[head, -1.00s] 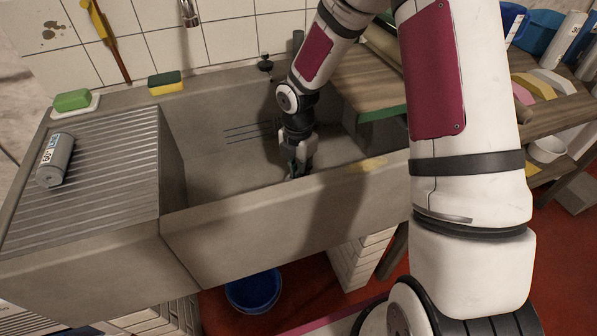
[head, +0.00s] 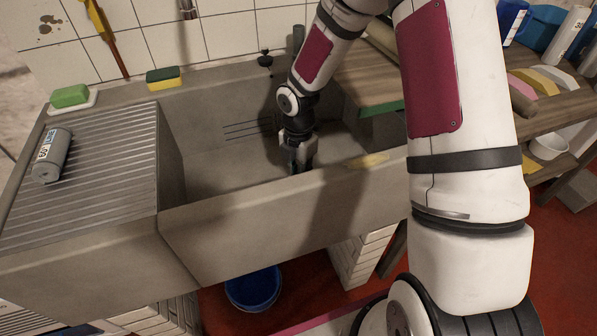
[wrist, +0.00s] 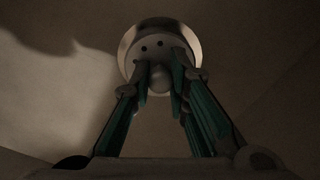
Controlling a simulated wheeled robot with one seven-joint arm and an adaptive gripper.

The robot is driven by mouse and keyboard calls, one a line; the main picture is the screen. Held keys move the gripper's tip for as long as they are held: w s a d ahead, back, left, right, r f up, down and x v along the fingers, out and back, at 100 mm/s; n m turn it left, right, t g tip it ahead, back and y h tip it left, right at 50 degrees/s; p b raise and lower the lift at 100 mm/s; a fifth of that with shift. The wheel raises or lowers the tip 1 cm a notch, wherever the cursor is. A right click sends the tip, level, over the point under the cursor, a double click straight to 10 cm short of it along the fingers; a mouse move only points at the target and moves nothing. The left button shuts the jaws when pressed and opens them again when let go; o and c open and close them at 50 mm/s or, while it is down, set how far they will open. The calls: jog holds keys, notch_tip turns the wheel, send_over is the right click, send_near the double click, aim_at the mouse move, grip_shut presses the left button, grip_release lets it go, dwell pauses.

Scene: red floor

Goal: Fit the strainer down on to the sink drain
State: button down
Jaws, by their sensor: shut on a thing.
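In the wrist view, the strainer (wrist: 152,50) is a grey disc with small dark holes and a round knob. My gripper (wrist: 160,80) is shut on that knob, its green-padded fingers on either side. A bright metal ring, the sink drain (wrist: 194,44), shows around the disc. I cannot tell whether the strainer is seated in the drain or just above it. In the head view, my gripper (head: 298,168) points down inside the grey sink basin (head: 215,165), close behind its front wall. The wall hides the fingertips, the strainer and the drain there.
A ribbed drainboard (head: 95,185) at left holds a grey can (head: 50,155). Green soap (head: 70,96) and a sponge (head: 163,78) sit on the back ledge. A wooden board (head: 375,80) lies over the basin's right end.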

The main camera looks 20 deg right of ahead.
jog(key=shift+f, duration=0.65)
jog(key=c, duration=1.5)
grip_release()
jog(key=shift+o, duration=0.2)
notch_tip(320, 180, up, 12)
